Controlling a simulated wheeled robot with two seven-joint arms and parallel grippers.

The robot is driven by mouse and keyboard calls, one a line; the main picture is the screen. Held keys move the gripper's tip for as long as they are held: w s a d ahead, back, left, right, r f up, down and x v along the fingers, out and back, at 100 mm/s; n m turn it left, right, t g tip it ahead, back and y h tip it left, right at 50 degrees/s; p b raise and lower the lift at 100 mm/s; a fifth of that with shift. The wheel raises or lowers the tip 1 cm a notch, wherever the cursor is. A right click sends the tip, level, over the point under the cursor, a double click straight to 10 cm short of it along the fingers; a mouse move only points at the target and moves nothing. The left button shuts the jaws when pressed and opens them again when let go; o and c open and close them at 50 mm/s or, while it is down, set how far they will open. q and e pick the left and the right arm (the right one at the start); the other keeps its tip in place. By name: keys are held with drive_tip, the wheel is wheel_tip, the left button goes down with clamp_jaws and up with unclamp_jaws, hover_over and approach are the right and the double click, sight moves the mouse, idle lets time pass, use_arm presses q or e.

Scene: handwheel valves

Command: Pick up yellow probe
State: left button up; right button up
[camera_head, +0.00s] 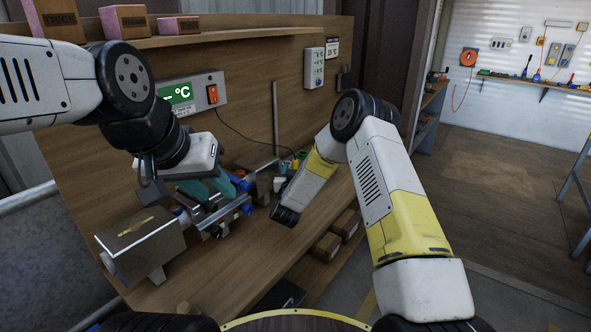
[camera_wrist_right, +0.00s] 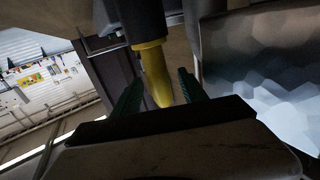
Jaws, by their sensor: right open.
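The yellow probe (camera_head: 295,163) is small and partly hidden in the head view, at the end of a dark cable on the workbench. In the right wrist view the probe (camera_wrist_right: 155,72) has a dark upper body and a yellow tapered tip. My right gripper (camera_wrist_right: 160,88) is open, with its green fingers on either side of the yellow tip and a visible gap to each. In the head view my right wrist and forearm mostly hide this gripper. My left gripper (camera_head: 209,188) has its teal fingers over metal pipework; whether it grips anything is unclear.
A green temperature display (camera_head: 178,95) is on the back panel. Small boxes (camera_head: 335,238) lie below the bench edge. Open floor lies to the right.

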clamp_jaws()
wheel_tip(320, 180, up, 10)
drive_tip(key=c, duration=0.7)
unclamp_jaws()
clamp_jaws()
